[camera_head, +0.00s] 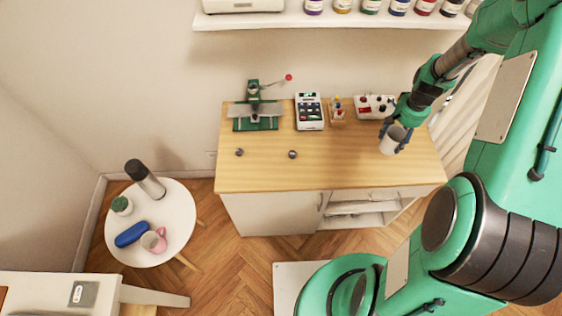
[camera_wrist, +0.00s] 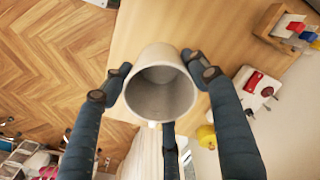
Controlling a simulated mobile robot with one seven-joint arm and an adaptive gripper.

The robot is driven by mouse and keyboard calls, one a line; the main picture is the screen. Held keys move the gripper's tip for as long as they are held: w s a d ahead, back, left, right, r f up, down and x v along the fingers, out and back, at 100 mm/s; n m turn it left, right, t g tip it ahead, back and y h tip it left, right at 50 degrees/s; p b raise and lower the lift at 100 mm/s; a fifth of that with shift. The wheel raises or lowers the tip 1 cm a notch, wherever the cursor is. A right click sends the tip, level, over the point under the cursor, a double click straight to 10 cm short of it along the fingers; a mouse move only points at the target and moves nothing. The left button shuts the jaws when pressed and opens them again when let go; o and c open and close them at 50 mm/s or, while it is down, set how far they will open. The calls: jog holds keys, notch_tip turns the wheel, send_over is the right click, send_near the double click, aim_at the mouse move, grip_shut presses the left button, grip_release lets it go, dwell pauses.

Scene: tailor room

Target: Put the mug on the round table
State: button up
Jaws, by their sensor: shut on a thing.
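A light grey mug (camera_head: 392,140) is at the right end of the wooden workbench. In the wrist view the same mug (camera_wrist: 160,88) shows its open mouth and sits between my fingers. My gripper (camera_head: 394,132) is shut on the mug; the fingertips (camera_wrist: 158,84) press its sides. I cannot tell whether the mug touches the bench top. The white round table (camera_head: 178,222) stands at the lower left, apart from the bench.
The wooden bench (camera_head: 330,170) carries a green tool with a red knob (camera_head: 256,112), a white device (camera_head: 309,112), a small tool rack (camera_head: 337,111) and a white control box (camera_head: 374,106). Two small knobs lie nearer its front. The round table's right side is bare.

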jog(key=w+a+n, duration=0.3)
jog(key=a, duration=0.8)
jog(key=w+a+n, duration=0.2)
jog(key=w+a, duration=0.1)
jog(key=a, duration=0.7)
jog(key=s+a+n+b, duration=0.1)
jog(key=a+n, duration=0.1)
jog(key=a, duration=0.9)
jog(key=s+a+n, duration=0.2)
jog(key=a+n, duration=0.1)
jog(key=a, duration=0.8)
jog(key=s+a+n, duration=0.2)
jog(key=s+a, duration=0.3)
jog(key=a, duration=0.5)
jog(key=s+a+n, duration=0.3)
jog(key=s+a, duration=0.2)
jog(key=a, duration=0.5)
jog(key=s+a+n+b, duration=0.1)
jog(key=s+a+n, duration=0.4)
jog(key=s+a, duration=1.1)
notch_tip(320, 180, down, 23)
jog(key=d, duration=0.1)
jog(key=shift+d, duration=0.25)
jog(key=shift+a, duration=0.1)
